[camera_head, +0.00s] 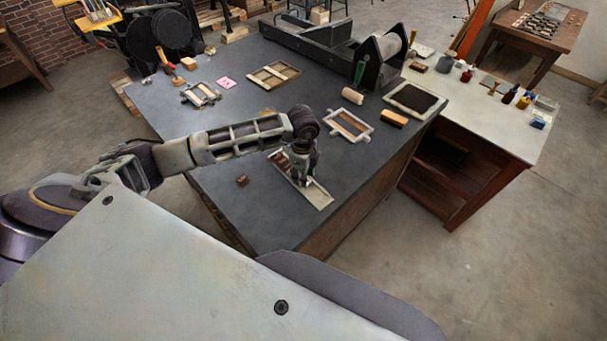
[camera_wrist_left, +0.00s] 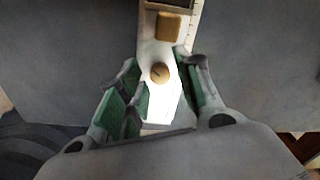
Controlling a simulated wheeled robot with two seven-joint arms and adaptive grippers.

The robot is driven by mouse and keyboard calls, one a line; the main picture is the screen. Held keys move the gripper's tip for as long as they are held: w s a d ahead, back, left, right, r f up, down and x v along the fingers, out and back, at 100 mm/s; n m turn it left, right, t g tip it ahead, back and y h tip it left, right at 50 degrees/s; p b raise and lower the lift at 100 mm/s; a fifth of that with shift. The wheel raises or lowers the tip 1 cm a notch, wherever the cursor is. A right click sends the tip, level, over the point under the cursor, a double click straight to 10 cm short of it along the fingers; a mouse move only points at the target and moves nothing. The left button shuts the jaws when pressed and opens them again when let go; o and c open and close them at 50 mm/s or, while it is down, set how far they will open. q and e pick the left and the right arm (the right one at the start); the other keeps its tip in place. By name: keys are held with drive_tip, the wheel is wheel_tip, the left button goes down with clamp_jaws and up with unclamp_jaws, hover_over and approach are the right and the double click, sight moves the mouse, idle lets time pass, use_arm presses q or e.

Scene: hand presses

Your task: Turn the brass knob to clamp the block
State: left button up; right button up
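The brass knob (camera_wrist_left: 159,72) is small and round with a dark line on its top. It sits on a pale, narrow fixture (camera_wrist_left: 152,48), which lies on the dark table in the head view (camera_head: 318,196). A tan, squarish block (camera_wrist_left: 169,26) sits on the fixture beyond the knob. My left gripper (camera_wrist_left: 160,68) is open above the fixture, its green-padded fingers on either side of the knob with gaps visible. In the head view my left gripper (camera_head: 302,179) hides the knob. I cannot tell how far it is above it. My right gripper is not in view.
A small brown block (camera_head: 242,180) lies on the table left of the fixture. A pale frame (camera_head: 348,125) and a wooden roller (camera_head: 352,96) lie beyond it. A large press (camera_head: 330,45) stands at the back.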

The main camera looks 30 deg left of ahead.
use_arm(q)
clamp_jaws()
drive_tip(key=shift+b, duration=0.3)
drive_tip(key=shift+w+m+b, duration=0.1)
drive_tip(key=shift+m+b, duration=0.55)
drive_tip(key=shift+m, duration=0.25)
drive_tip(key=m+b, duration=0.3)
drive_tip(key=shift+f+m, duration=0.1)
drive_tip(key=shift+m, duration=0.3)
drive_tip(key=m+b, duration=0.3)
drive_tip(key=shift+m+b, duration=0.3)
drive_tip(key=shift+m, duration=0.5)
